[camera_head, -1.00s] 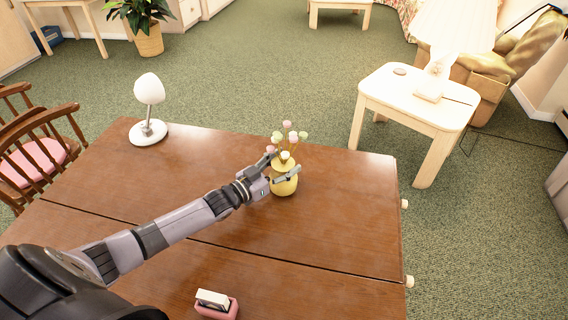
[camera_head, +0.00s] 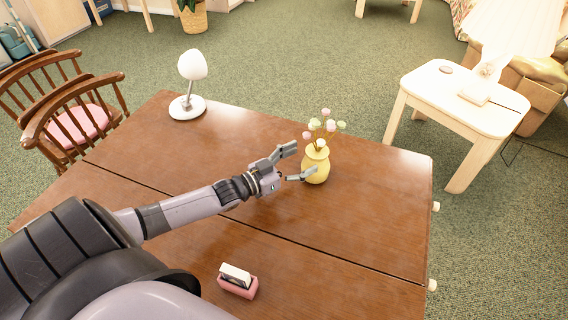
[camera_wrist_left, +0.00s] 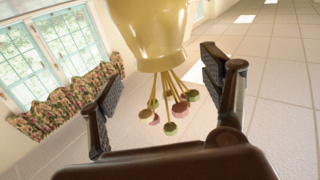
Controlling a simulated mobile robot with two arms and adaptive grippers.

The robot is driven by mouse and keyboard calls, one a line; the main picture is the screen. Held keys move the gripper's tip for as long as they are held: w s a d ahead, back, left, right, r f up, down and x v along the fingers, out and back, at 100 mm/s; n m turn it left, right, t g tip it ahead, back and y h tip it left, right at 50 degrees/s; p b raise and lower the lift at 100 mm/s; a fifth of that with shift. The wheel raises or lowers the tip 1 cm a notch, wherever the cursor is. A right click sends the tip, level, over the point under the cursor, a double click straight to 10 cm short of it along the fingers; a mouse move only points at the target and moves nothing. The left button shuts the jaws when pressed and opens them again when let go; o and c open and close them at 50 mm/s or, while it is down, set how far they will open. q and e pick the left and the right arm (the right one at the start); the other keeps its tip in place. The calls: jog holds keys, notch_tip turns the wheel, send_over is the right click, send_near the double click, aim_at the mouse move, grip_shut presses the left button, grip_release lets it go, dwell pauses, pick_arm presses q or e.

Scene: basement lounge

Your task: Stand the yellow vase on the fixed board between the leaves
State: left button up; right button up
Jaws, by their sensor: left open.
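The yellow vase (camera_head: 315,168) with several pastel flowers stands upright on the far leaf (camera_head: 250,135) of the brown table, beyond the long seam. The fixed board (camera_head: 190,250) is on the near side of that seam. My left gripper (camera_head: 299,161) is open at the left of the vase, its fingers pointing at it. One fingertip overlaps the vase's lower left side in the head view; I cannot tell if it touches. In the left wrist view the vase (camera_wrist_left: 150,30) appears upside down between and beyond the open fingers (camera_wrist_left: 163,75). My right gripper is not in view.
A white lamp (camera_head: 188,105) stands at the table's far left corner. A pink holder with a white block (camera_head: 238,284) sits on the near part of the table. A wooden chair (camera_head: 75,120) is at the left, and a pale side table (camera_head: 450,100) stands beyond the right end.

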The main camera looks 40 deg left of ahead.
pick_arm(q)
jog(key=shift+v, duration=2.8)
